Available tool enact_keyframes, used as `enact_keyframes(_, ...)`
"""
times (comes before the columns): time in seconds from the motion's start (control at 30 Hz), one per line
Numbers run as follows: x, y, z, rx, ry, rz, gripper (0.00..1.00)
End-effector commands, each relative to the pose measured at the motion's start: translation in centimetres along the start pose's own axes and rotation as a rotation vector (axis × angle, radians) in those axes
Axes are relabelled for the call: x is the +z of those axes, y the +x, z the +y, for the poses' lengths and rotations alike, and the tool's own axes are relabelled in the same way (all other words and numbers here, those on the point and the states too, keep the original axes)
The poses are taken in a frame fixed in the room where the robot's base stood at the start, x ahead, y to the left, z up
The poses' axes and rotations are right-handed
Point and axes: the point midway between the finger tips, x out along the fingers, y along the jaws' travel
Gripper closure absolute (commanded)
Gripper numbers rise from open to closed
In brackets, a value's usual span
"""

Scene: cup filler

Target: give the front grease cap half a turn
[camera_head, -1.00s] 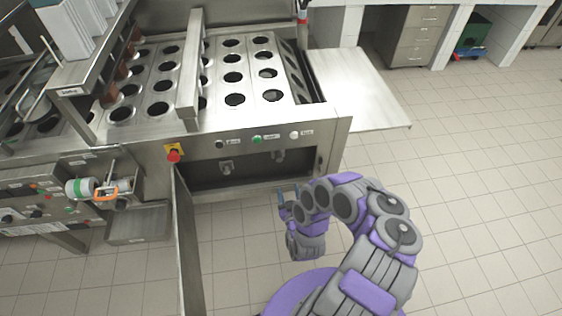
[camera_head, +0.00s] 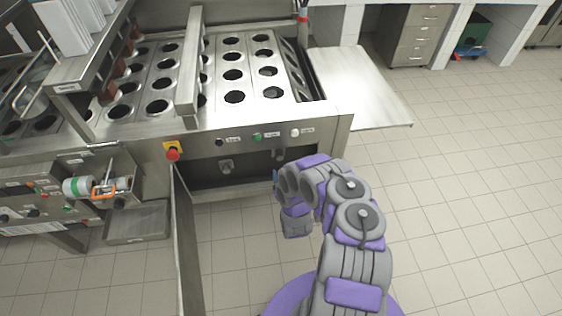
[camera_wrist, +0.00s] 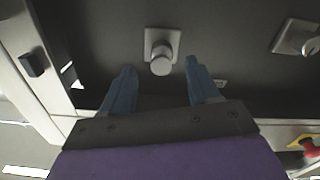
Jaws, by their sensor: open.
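Two grey caps on square plates sit in the dark recess under the machine's front panel. In the wrist view one cap (camera_wrist: 160,64) lies near the middle and the other (camera_wrist: 308,46) at the right edge. The head view shows one cap (camera_head: 226,166) at the left and one (camera_head: 279,154) at the right, just above my arm. My gripper (camera_wrist: 159,68) is open and empty, its blue fingertips on either side of the middle cap with gaps. I cannot tell how far they are from it in depth. In the head view my gripper (camera_head: 276,177) is mostly hidden by my arm.
An open door (camera_head: 186,245) stands left of my arm. A red stop button (camera_head: 173,154) is on the panel, with a green button (camera_head: 257,137) right of it. A metal side shelf (camera_head: 360,88) juts out right. The floor at right is clear.

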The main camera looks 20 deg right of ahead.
Motion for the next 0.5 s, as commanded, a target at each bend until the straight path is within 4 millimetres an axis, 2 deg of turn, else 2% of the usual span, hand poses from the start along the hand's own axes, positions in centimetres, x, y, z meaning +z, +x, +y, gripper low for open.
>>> enact_keyframes(0.03,0.1,1.1,0.0,0.004,0.002,0.007,0.40)
enact_keyframes(0.23,0.2,4.8,0.3,0.003,0.005,0.004,0.40)
enact_keyframes(0.5,0.2,7.3,0.3,0.001,0.005,-0.001,0.40)
